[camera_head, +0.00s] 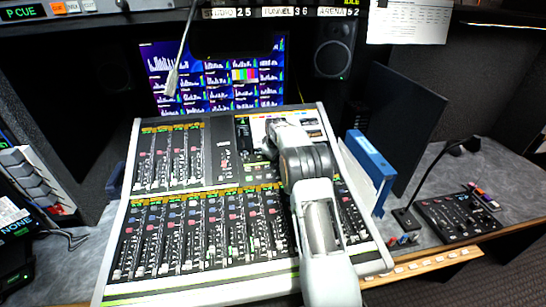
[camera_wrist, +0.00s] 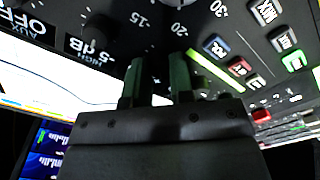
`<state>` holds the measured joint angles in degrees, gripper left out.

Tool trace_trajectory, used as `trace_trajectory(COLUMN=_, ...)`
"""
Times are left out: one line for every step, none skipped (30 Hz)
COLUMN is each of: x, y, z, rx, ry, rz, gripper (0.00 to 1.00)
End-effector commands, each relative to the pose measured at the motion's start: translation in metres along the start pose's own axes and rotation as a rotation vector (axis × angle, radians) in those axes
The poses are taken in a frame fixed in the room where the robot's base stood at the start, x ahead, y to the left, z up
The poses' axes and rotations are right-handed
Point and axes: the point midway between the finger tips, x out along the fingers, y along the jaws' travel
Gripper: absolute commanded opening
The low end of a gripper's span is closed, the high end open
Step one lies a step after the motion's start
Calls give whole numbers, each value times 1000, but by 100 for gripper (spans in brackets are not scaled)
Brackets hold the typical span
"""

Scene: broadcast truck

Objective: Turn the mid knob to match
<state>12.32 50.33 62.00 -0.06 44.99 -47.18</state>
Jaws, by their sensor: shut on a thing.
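My gripper (camera_wrist: 157,72) is over the upper right part of the mixing console (camera_head: 200,262). In the wrist view its two green-padded fingers are shut on a dark knob, which I take to be the mid knob. The knob is mostly lost in shadow between the fingers, and its label and pointer cannot be read. Scale figures -15, -20 and -30 show beyond the fingers. A small display (camera_wrist: 90,50) at the left reads -5 dB HIGH, upside down. Another dark knob (camera_wrist: 98,28) stands beside it. In the head view my arm hides the fingertips and the held knob.
A bright curve screen (camera_wrist: 60,95) and lit buttons (camera_wrist: 240,68) flank my gripper.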

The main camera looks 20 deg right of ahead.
Motion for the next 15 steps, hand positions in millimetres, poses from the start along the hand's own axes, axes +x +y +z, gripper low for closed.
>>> trace_trajectory(x=1, y=-1, z=0, rx=-32, ry=0, rz=-1, gripper=0)
trace_trajectory(x=1, y=-1, z=0, rx=-52, ry=-1, rz=-1, gripper=0)
trace_trajectory(x=1, y=-1, z=0, rx=-76, ry=-1, rz=-1, gripper=0)
trace_trajectory(x=1, y=-1, z=0, rx=-92, ry=-1, rz=-1, gripper=0)
trace_trajectory(x=1, y=-1, z=0, rx=-109, ry=-1, rz=-1, gripper=0)
trace_trajectory(x=1, y=-1, z=0, rx=-128, ry=-1, rz=-1, gripper=0)
trace_trajectory(x=1, y=-1, z=0, rx=-142, ry=-1, rz=-1, gripper=0)
trace_trajectory(x=1, y=-1, z=0, rx=-154, ry=-1, rz=-1, gripper=0)
trace_trajectory(x=1, y=-1, z=0, rx=-170, ry=-1, rz=0, gripper=0)
trace_trajectory(x=0, y=-1, z=0, rx=-180, ry=-1, rz=0, gripper=0)
trace_trajectory(x=0, y=-1, z=0, rx=-189, ry=0, rz=0, gripper=0)
trace_trajectory(x=0, y=-1, z=0, rx=-200, ry=0, rz=0, gripper=0)
trace_trajectory(x=0, y=-1, z=0, rx=-207, ry=0, rz=0, gripper=0)
trace_trajectory(x=0, y=-1, z=0, rx=-213, ry=0, rz=0, gripper=0)
trace_trajectory(x=0, y=-1, z=0, rx=-220, ry=0, rz=0, gripper=0)
